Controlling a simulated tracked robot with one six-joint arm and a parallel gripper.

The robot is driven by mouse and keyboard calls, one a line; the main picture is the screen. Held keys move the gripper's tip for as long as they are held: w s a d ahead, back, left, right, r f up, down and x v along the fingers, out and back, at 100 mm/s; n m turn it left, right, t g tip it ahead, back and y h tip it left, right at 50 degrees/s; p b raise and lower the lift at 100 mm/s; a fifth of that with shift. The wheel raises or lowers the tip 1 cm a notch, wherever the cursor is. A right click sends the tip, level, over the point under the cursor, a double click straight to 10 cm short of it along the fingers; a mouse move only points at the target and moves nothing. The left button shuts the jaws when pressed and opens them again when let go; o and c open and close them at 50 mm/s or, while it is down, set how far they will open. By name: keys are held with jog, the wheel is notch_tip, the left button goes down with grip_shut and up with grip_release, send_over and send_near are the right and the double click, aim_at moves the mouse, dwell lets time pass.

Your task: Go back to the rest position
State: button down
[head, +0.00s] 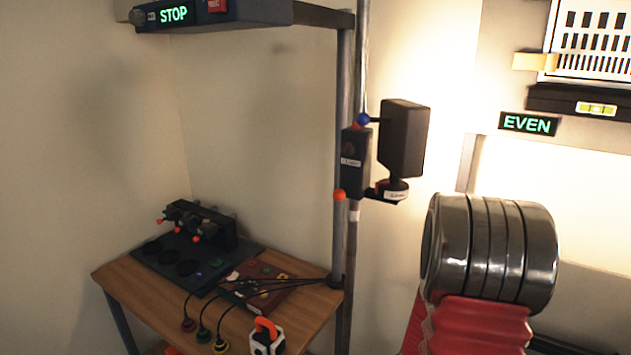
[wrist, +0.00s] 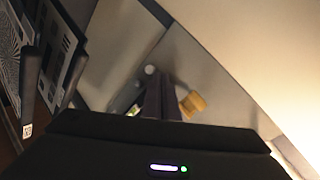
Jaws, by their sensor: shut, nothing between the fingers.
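My gripper (wrist: 161,92) shows in the wrist view as two dark fingers close together, with nothing between them. It points toward a pale wall and touches nothing that I can make out. In the head view my arm shows at the lower right as a shiny ringed metal joint above a red ribbed sleeve. The gripper itself is not visible there.
A wooden table (head: 125,283) at the lower left holds a dark tray (head: 150,262) and cables. A post (head: 343,225) carries a black box (head: 403,138) and a STOP sign (head: 174,14). An EVEN sign (head: 528,123) and test chart (head: 597,45) are at right.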

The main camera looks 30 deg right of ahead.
jog(key=w+a+r+n+t+y, duration=0.1)
jog(key=w+a+r+n+y, duration=0.25)
jog(key=a, duration=0.55)
jog(key=w+a+r+n+t+y, duration=0.2)
jog(key=w+a+r+n, duration=0.25)
jog(key=a, duration=0.35)
jog(key=w+a+r+n+t+y, duration=0.1)
jog(key=w+a+r+n+y, duration=0.25)
jog(key=a, duration=0.55)
jog(key=s+a+r+n+y, duration=0.1)
jog(key=s+a+r+n, duration=0.15)
jog(key=a, duration=0.35)
jog(key=s+a+r+n, duration=0.2)
jog(key=a+r+n, duration=0.1)
jog(key=a+n, duration=0.15)
jog(key=s+a+r+n+g+y, duration=0.1)
jog(key=s+a+n, duration=0.5)
jog(key=s, duration=0.6)
notch_tip(320, 180, up, 3)
jog(key=shift+s+a+f+g, duration=0.15)
jog(key=shift+a+g, duration=0.75)
jog(key=shift+a, duration=0.15)
